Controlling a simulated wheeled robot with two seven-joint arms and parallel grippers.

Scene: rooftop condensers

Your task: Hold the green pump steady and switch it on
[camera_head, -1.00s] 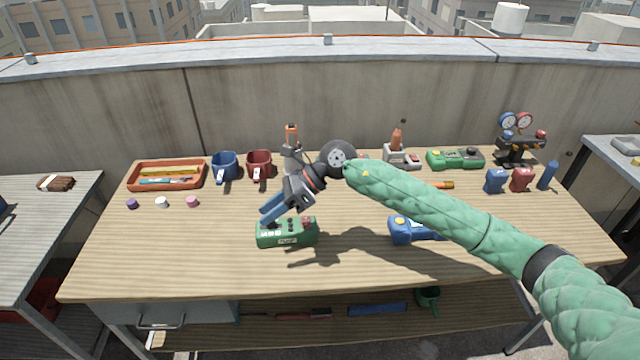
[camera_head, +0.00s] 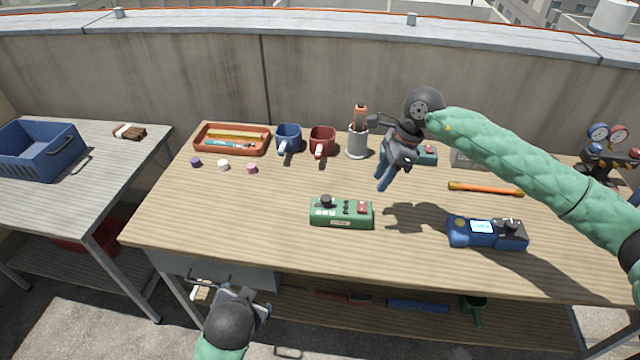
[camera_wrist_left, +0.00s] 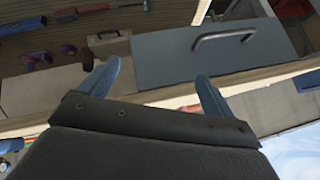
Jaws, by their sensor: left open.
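The green pump (camera_head: 341,213) is a small box lying on the front middle of the wooden workbench, with a black knob at its left and a red switch at its right. My right gripper (camera_head: 384,178) hangs above and behind the pump, to its right, apart from it. Its blue fingers overlap in the picture, so their gap is unclear. My left gripper (camera_head: 232,288) is low in front of the bench, below the tabletop. In the left wrist view its blue fingers (camera_wrist_left: 155,86) are spread with nothing between them, facing the grey drawer (camera_wrist_left: 200,50).
A blue device (camera_head: 487,233) lies right of the pump, and an orange-handled tool (camera_head: 485,189) lies behind it. An orange tray (camera_head: 232,140), a blue mug (camera_head: 288,138) and a red mug (camera_head: 322,141) stand at the back left.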

